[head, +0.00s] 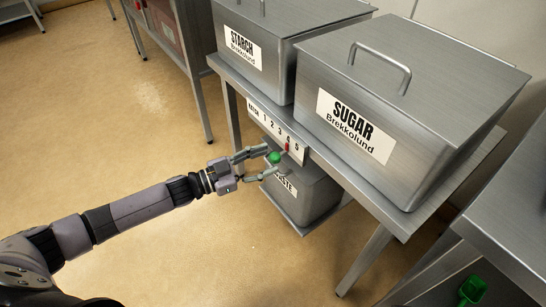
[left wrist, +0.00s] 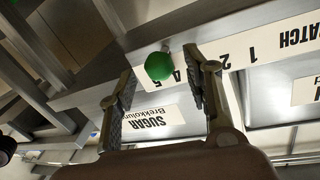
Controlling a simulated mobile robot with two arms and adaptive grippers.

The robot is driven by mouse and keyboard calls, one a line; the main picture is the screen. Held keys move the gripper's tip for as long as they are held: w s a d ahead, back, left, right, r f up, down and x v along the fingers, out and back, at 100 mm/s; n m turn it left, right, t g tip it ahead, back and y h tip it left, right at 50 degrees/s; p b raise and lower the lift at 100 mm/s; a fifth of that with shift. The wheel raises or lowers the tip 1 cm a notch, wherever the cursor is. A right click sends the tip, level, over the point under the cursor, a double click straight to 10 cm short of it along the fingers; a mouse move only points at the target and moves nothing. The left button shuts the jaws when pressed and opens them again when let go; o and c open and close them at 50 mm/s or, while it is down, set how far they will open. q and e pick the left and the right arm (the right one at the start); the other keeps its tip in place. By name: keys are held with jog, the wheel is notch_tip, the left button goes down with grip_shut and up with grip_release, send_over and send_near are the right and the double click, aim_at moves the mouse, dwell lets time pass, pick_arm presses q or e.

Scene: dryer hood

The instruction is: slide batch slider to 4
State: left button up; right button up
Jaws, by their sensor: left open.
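The batch slider has a round green knob (head: 274,158). It stands out from a white plate (head: 262,118) marked BATCH and 1 to 5, on the table's front edge. A small red mark (head: 287,146) shows near the 4 and 5; its exact setting is hard to read. My left gripper (head: 268,164) is open, with its fingers on either side of the knob. In the left wrist view the knob (left wrist: 159,66) appears between the open fingers (left wrist: 165,85), with the plate upside down behind it. I cannot tell whether a finger touches the knob. My right gripper is out of view.
A metal STARCH bin (head: 285,40) and a SUGAR bin (head: 420,85) stand on the table. A waste bin (head: 305,195) sits below the plate, partly hidden by my gripper. A green scoop (head: 472,290) is at the lower right. The floor (head: 150,130) at left is clear.

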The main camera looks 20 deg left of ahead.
pick_arm(q)
jog(key=v, duration=0.8)
jog(key=shift+s+a, duration=0.2)
jog(key=shift+a, duration=0.05)
